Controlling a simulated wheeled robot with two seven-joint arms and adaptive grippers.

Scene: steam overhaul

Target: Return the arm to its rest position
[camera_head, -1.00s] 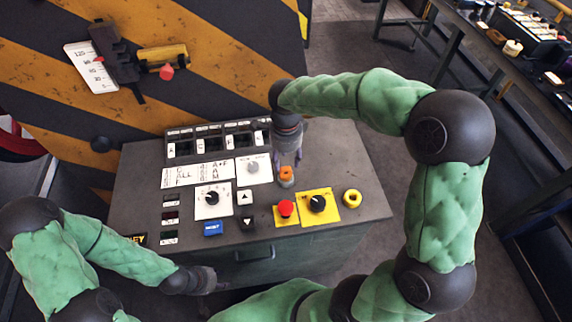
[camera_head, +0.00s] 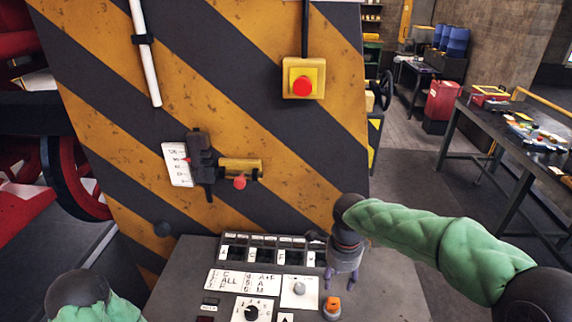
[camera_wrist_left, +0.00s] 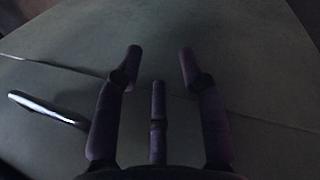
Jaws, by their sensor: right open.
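My right gripper (camera_head: 342,279) hangs over the back right of the grey control console (camera_head: 195,262). Its purple fingers point down and are apart, with nothing between them. It is just behind a small orange-topped control (camera_head: 331,305); the exact gap is hard to judge. My right arm comes in from the lower right, green padded with dark joints. Only a piece of my left arm (camera_head: 85,300) shows at the lower left. In the left wrist view my left gripper (camera_wrist_left: 160,62) has its fingers spread and empty, facing a dark panel with a bar handle (camera_wrist_left: 48,110).
A striped wall (camera_head: 290,150) stands behind the console, with a red emergency button (camera_head: 302,86) and a gauge lever with a red knob (camera_head: 239,182). A workbench (camera_head: 510,135) is at the right. Open floor (camera_head: 410,185) lies between console and bench.

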